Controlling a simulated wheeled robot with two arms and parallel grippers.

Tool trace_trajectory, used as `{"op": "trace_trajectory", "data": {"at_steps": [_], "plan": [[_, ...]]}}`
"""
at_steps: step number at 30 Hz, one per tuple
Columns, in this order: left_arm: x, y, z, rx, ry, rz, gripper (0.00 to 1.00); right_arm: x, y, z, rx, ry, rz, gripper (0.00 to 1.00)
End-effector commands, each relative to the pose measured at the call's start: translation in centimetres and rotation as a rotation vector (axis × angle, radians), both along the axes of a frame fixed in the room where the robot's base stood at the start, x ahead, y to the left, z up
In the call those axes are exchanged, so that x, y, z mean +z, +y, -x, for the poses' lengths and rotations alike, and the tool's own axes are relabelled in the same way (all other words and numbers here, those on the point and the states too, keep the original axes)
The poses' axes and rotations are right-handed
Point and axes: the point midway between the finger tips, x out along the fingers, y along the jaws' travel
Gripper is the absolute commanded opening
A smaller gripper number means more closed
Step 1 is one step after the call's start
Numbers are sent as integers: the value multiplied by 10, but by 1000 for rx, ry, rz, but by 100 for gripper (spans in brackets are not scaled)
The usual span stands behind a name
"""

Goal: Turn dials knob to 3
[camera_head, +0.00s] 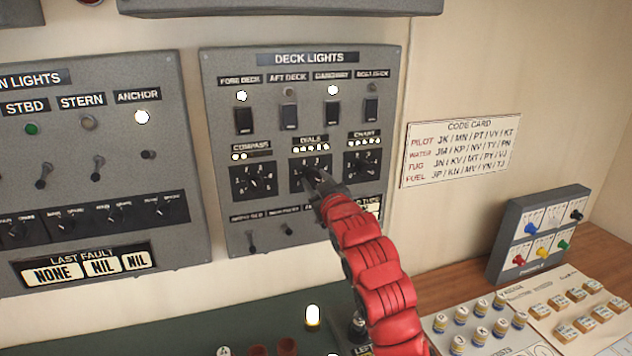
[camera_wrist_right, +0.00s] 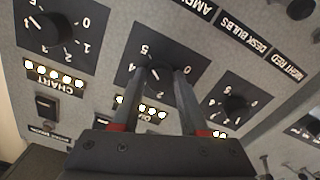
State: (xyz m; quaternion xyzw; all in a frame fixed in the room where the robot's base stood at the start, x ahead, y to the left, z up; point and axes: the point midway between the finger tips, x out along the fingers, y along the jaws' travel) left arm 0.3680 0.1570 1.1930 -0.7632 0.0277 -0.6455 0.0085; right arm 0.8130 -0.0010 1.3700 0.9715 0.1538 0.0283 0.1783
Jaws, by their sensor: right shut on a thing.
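The dials knob (camera_wrist_right: 159,79) is a dark rotary knob on a black numbered plate in the middle of the row of three. In the wrist view the two fingers of my right gripper (camera_wrist_right: 166,76) close on either side of it. In the head view the right gripper (camera_head: 314,180) covers most of the knob, below the DIALS label (camera_head: 311,138). Several small lamps (camera_head: 311,148) under that label are lit. The number the pointer stands at cannot be read clearly. My left gripper is not in view.
The compass knob (camera_head: 253,181) is close on the left and the chart knob (camera_head: 362,165) close on the right. Deck light switches (camera_head: 333,112) sit above, small toggles (camera_head: 252,243) below. A desk with labelled pieces (camera_head: 480,335) lies at lower right.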

Motion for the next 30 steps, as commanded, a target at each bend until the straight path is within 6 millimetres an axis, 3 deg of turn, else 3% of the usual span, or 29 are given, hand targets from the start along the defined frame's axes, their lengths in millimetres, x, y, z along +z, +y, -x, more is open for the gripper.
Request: {"op": "trace_trajectory", "data": {"at_steps": [11, 30], "plan": [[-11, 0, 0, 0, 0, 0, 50, -1, -1, 0, -1, -62, 183, 0], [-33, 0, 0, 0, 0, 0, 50, 0, -1, 0, 0, -248, 756, 0]]}}
